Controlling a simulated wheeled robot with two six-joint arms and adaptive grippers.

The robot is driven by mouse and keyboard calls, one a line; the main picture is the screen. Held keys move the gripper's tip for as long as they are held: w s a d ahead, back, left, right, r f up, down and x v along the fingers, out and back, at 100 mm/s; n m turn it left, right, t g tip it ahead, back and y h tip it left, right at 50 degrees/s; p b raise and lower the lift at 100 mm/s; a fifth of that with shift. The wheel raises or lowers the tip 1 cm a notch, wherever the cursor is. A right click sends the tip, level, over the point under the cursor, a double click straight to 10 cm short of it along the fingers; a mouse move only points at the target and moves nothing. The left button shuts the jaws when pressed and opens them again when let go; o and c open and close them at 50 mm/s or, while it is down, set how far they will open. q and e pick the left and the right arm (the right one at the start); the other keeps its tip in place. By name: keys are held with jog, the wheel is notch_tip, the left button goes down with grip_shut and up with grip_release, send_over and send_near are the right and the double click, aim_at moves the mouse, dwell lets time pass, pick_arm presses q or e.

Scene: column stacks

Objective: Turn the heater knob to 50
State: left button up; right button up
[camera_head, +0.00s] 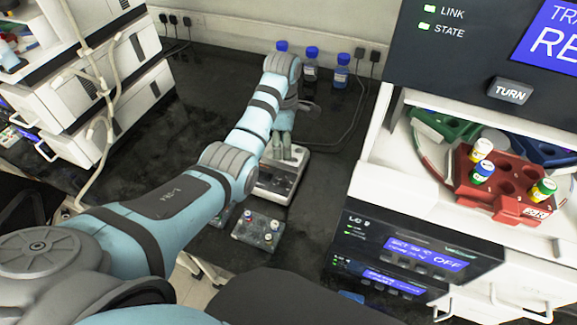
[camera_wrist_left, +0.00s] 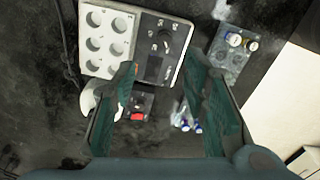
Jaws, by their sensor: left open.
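The heater (camera_head: 275,187) is a pale box with a dark control panel, standing on the black bench, partly hidden behind my left arm and gripper in the head view. In the left wrist view, the heater (camera_wrist_left: 110,40) shows a white block with several round holes beside its dark panel. The panel carries a round dark knob (camera_wrist_left: 163,42) with pale marks around it; the setting is too small to read. My left gripper (camera_head: 284,155) is over the heater, and in the left wrist view its green fingers (camera_wrist_left: 162,75) are apart and empty, with the knob beyond their tips.
A grey rack with small vials (camera_head: 258,229) stands in front of the heater. Three blue-capped bottles (camera_head: 312,65) stand behind my gripper near the wall. Instrument stacks rise left and right; the right one holds a red tube rack (camera_head: 510,205).

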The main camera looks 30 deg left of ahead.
pick_arm(q)
jog(key=b, duration=0.2)
send_over(282, 179)
jog(key=f, duration=0.8)
jog(key=shift+s+f, duration=0.2)
jog(key=shift+s, duration=0.1)
jog(key=f, duration=0.1)
jog(key=f+b, duration=0.1)
jog(key=f, duration=0.1)
jog(key=w+f+b, duration=0.1)
jog(key=f, duration=0.1)
jog(key=shift+f, duration=0.2)
jog(key=shift+s+r, duration=0.15)
pick_arm(e)
jog(key=f, duration=0.2)
jog(key=s+f, duration=0.1)
jog(key=f, duration=0.1)
jog(key=shift+a+f, duration=0.1)
jog(key=shift+a, duration=0.05)
pick_arm(q)
grip_shut()
